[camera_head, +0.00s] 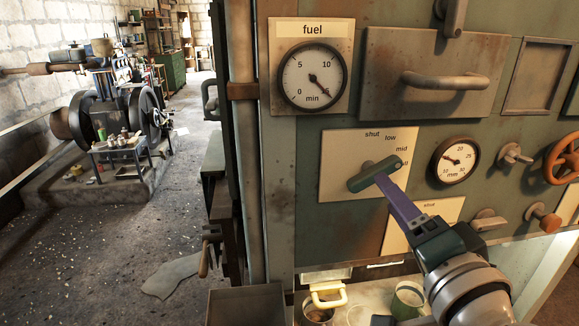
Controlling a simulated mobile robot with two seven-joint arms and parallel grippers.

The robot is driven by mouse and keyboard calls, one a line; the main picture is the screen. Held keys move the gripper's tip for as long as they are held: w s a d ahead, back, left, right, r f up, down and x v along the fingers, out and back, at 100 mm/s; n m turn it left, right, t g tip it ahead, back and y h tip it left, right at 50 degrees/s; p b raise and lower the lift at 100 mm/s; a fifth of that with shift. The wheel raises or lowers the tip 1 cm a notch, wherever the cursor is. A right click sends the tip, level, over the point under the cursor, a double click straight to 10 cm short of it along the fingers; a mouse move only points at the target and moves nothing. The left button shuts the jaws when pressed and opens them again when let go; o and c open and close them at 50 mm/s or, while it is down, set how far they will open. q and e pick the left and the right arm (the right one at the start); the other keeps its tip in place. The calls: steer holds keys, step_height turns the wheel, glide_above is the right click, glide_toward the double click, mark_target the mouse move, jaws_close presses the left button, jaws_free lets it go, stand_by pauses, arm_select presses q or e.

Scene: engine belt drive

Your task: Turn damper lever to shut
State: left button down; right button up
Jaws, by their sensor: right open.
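A pale plate (338,150) on the green panel is marked shut, low and mid, with a last label partly covered. On it a dull green lever (362,181) lies slanted, its upper right end near the partly covered label below mid, away from shut. My right gripper (383,180) reaches in from the lower right. Its purple fingers come up to the lever's underside and overlap it in view; I cannot tell whether they touch. The gripper is open. A second plate marked shut (398,238) sits lower, partly hidden behind my right gripper. My left gripper is not in view.
A fuel gauge (312,75) and a door handle (445,81) are above the lever. A vertical pipe (243,150) stands left. Open floor lies at the far left.

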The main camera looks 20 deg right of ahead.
mark_target(372, 171)
steer(key=x, duration=0.5)
steer(key=shift+w, duration=0.1)
jaws_close()
stand_by(0.3)
